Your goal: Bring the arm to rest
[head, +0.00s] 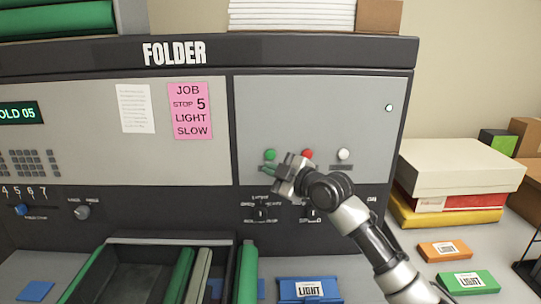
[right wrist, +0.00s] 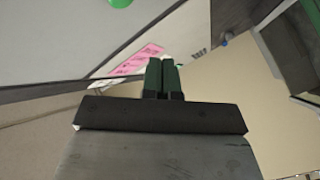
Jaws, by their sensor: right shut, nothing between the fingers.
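My right gripper (head: 268,170) is in front of the folder machine's grey panel, just below the green button (head: 270,154). Its green fingertips point left and are closed together with nothing between them. The right wrist view shows the same closed fingers (right wrist: 161,78). The right arm (head: 355,220) reaches up from the lower right. I cannot tell whether the fingertips touch the panel. My left gripper is not in view.
The folder (head: 320,55) has a red button (head: 307,154), a white button (head: 344,154) and a pink job note (head: 190,111). A dark tray (head: 122,241) stands below. Boxes (head: 460,165) are stacked at right, near an orange pack (head: 445,250) and a green pack (head: 468,282).

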